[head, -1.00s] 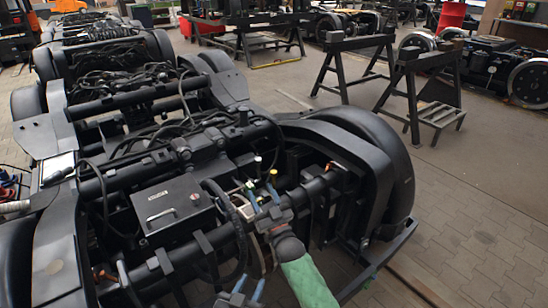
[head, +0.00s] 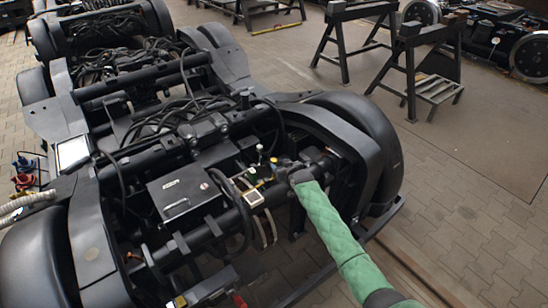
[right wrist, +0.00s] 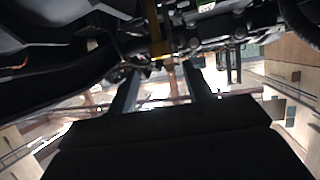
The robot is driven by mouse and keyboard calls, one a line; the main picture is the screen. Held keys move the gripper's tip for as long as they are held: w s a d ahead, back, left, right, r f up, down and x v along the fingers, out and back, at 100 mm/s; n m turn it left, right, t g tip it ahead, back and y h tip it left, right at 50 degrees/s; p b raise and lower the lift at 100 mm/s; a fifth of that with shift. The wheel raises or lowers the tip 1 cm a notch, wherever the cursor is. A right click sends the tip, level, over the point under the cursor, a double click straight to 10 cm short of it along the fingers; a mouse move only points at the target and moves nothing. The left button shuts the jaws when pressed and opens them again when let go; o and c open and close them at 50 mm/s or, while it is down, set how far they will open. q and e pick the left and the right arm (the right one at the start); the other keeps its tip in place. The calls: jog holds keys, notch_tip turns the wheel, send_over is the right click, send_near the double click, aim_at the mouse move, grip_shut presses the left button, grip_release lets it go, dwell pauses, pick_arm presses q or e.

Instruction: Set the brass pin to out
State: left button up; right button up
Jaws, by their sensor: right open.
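My right gripper (head: 281,168) reaches in at the near end of the dark bogie (head: 130,160), beside a cluster of small fittings; its fingers are hard to make out there. In the right wrist view its two blue-grey fingers (right wrist: 160,76) stand apart with a gap between them. A brass-coloured upright rod with a small crosspiece (right wrist: 154,38) shows just beyond that gap, apparently not gripped. It looks like the brass pin, but I cannot tell its setting. In the head view a small yellow piece (head: 262,183) lies left of the gripper; I cannot tell whether it is the same part. My left gripper is not seen.
A black box (head: 183,196) with a label sits left of the fittings. Black trestles (head: 412,70) stand at the back right.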

aim_at(275, 161)
jog(key=x, duration=0.6)
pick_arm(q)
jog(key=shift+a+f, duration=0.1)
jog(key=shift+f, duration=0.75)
pick_arm(e)
jog(key=shift+w+a+f, duration=0.25)
jog(key=shift+w+a, duration=0.05)
jog(key=shift+w, duration=0.25)
jog(key=shift+c, duration=0.2)
grip_shut()
